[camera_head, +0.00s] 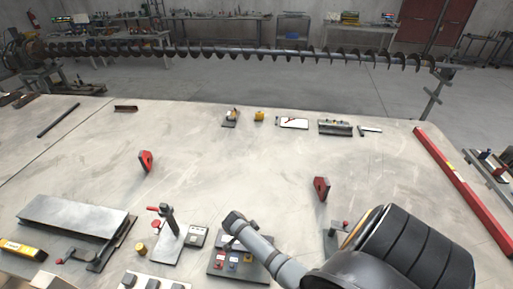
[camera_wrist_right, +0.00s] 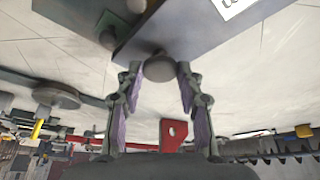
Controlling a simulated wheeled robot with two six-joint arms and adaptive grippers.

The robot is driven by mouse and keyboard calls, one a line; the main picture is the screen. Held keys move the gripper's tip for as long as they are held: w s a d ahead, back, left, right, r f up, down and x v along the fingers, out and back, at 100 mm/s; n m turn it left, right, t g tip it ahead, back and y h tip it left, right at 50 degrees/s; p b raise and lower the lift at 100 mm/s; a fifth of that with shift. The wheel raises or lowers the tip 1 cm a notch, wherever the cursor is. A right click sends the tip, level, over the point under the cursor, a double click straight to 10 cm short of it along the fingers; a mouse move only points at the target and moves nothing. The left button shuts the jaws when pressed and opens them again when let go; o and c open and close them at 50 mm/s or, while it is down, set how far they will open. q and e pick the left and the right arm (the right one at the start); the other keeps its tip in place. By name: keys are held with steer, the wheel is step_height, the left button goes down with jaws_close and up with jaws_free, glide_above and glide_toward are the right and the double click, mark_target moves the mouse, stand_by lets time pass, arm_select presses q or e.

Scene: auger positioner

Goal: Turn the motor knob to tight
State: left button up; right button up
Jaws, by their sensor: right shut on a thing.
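The motor knob (camera_wrist_right: 158,70) is a round grey knob at the edge of a dark control panel (camera_wrist_right: 190,30) in the right wrist view. My right gripper (camera_wrist_right: 159,72) has its two purple-padded fingers on either side of the knob and is shut on it. In the head view the control panel (camera_head: 218,268) lies at the front middle of the table, with red and blue-grey controls on it. My right arm covers part of the panel there and hides the knob. The knob's setting cannot be read. My left gripper is not in view.
A stand with a red-handled clamp (camera_head: 168,222) is left of the panel. Red brackets stand on the table at left (camera_head: 146,161) and right (camera_head: 321,189). A long red bar (camera_head: 462,188) lies along the right edge. The table's middle is clear; a long auger (camera_head: 230,51) spans behind.

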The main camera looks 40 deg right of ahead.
steer(key=shift+a+f, duration=0.1)
stand_by(0.4)
steer(key=o, duration=1.1)
steer(key=shift+o, duration=0.2)
steer(key=shift+r, duration=0.35)
steer(key=v, duration=1.1)
steer(key=shift+r, duration=0.2)
steer(key=shift+a+f, duration=0.1)
